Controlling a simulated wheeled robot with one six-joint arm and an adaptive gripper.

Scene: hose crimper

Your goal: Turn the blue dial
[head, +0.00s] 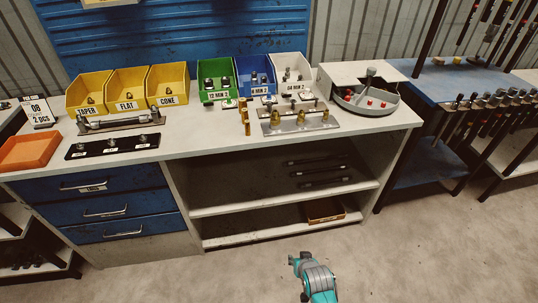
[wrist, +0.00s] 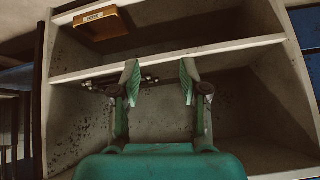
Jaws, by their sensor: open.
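I cannot make out a blue dial in either view. A grey machine with a dark round knob on top and a round grey tray (head: 372,103) stands at the right end of the bench. My gripper (wrist: 158,82) is open and empty in the wrist view, with its two green fingers apart. In the head view, my teal and grey arm shows low in front of the bench.
The bench (head: 232,128) carries yellow, green, blue and white bins, racks with fittings and an orange tray (head: 29,151). Below are blue drawers (head: 101,207) and open shelves with dark hoses (head: 318,171) and a small brown box (head: 325,211). The floor in front is clear.

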